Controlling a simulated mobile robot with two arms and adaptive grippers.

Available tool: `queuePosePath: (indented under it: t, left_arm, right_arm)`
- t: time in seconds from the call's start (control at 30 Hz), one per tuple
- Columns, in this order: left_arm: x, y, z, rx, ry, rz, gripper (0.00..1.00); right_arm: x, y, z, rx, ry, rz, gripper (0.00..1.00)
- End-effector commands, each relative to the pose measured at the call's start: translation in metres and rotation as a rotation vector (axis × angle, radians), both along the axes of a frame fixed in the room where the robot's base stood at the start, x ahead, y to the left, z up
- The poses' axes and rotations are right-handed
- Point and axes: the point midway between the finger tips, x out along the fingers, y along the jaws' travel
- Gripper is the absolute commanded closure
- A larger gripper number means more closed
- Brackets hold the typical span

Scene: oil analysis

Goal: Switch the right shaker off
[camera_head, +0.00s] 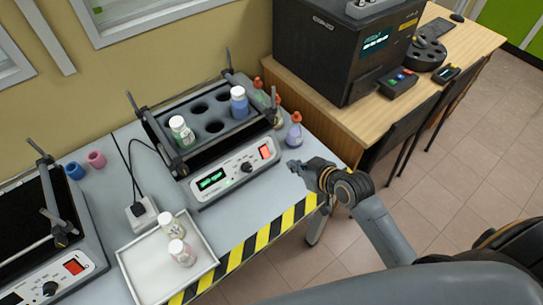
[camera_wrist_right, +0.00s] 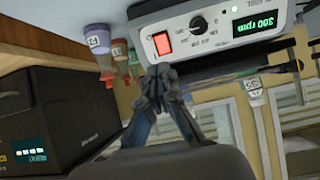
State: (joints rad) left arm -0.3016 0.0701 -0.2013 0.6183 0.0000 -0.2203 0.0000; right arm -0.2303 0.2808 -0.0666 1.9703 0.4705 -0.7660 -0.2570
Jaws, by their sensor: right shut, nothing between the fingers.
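The right shaker (camera_head: 220,177) stands on the grey table against the wall in the head view. Its front panel has a lit green display (camera_head: 211,179), a black knob (camera_head: 247,166) and a red switch (camera_head: 266,151). In the right wrist view the panel appears upside down, with the display (camera_wrist_right: 258,25) reading 300 rpm and the red switch (camera_wrist_right: 163,43) lit. My right gripper (camera_head: 294,166) is shut and empty, just in front of the panel's right end. In the wrist view its fingertips (camera_wrist_right: 160,72) are close to the switch; contact cannot be told. My left gripper is not in view.
Bottles with red caps (camera_head: 294,130) stand beside the shaker's right end. A left shaker (camera_head: 45,240) and a white tray (camera_head: 140,275) with two bottles are to the left. A black machine (camera_head: 300,60) stands on the wooden desk at right.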

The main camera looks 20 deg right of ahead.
Motion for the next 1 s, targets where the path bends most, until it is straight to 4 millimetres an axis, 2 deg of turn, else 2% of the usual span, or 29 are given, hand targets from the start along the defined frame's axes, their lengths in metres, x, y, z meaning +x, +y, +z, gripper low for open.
queuePosePath:
  t: [0.6, 0.8, 1.0]
  left_arm:
    - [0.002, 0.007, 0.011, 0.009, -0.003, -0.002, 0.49]
    - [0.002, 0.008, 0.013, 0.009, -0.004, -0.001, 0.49]
    - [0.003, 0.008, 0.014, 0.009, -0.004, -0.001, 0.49]
  right_arm:
    - [0.079, 0.029, -0.056, 0.002, 0.0, 0.0, 1.0]
    - [0.094, 0.034, -0.069, 0.0, 0.001, -0.001, 1.0]
    - [0.1, 0.037, -0.074, 0.001, 0.0, -0.001, 1.0]
